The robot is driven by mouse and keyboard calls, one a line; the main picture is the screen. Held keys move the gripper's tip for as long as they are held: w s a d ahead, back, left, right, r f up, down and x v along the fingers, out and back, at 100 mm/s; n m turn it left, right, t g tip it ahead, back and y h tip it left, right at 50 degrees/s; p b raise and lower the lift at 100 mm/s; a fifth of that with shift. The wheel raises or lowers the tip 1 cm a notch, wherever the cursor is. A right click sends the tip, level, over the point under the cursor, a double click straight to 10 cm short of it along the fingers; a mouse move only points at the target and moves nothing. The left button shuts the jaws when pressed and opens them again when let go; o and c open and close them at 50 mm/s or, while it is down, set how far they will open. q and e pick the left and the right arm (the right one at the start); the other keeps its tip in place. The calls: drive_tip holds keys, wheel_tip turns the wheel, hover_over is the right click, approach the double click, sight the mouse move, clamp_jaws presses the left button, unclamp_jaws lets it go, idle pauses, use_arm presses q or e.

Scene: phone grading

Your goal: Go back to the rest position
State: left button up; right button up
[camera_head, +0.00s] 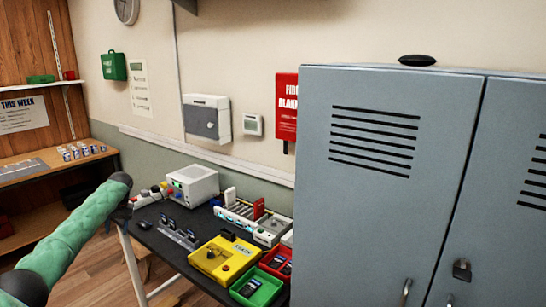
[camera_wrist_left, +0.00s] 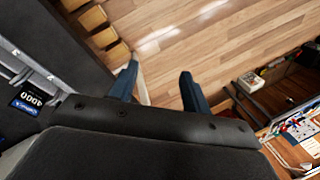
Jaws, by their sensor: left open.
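My left arm (camera_head: 75,235), in a green sleeve, comes in from the left in the head view and ends in a dark wrist beside the left edge of the dark table. In the left wrist view my left gripper (camera_wrist_left: 158,85) has two blue fingers set well apart. Nothing is between them, only wood floor behind. My right gripper is not in view.
Grey lockers (camera_head: 385,200) stand close on the right. A wooden shelf unit (camera_head: 35,171) stands at left. Floor (camera_wrist_left: 175,45) shows below the gripper.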

use_arm(q)
drive_tip(key=s+d+f+m, duration=0.15)
drive_tip(key=s+f, duration=0.35)
drive_tip(key=f, duration=0.6)
drive_tip(key=s+d+f+m, duration=0.1)
drive_tip(key=s+d+f, duration=0.3)
drive_tip(key=f, duration=0.6)
drive_tip(key=s+d+f+m, duration=0.2)
drive_tip(key=s+f, duration=1.4)
drive_tip(key=s+d+f+m+t, duration=0.1)
drive_tip(key=s+f, duration=0.2)
drive_tip(key=s, duration=0.3)
drive_tip(key=s+d+f+y, duration=0.1)
drive_tip(key=s+f, duration=0.2)
drive_tip(key=s, duration=0.3)
drive_tip(key=s+d+f+m+t, duration=0.1)
drive_tip(key=s+f, duration=0.2)
drive_tip(key=s, duration=0.4)
drive_tip(key=s+d+m, duration=0.1)
drive_tip(key=s+m, duration=0.1)
drive_tip(key=s, duration=1.8)
drive_tip(key=s+d+f+n+h, duration=0.1)
drive_tip(key=d+f+h, duration=0.1)
drive_tip(key=d, duration=1.4)
drive_tip(key=s+d+f+n+h, duration=0.1)
drive_tip(key=d+f+n+h, duration=0.1)
drive_tip(key=d, duration=1.4)
drive_tip(key=shift+s+f+h, duration=0.2)
drive_tip(key=shift+s+h, duration=0.15)
drive_tip(key=shift+h, duration=0.05)
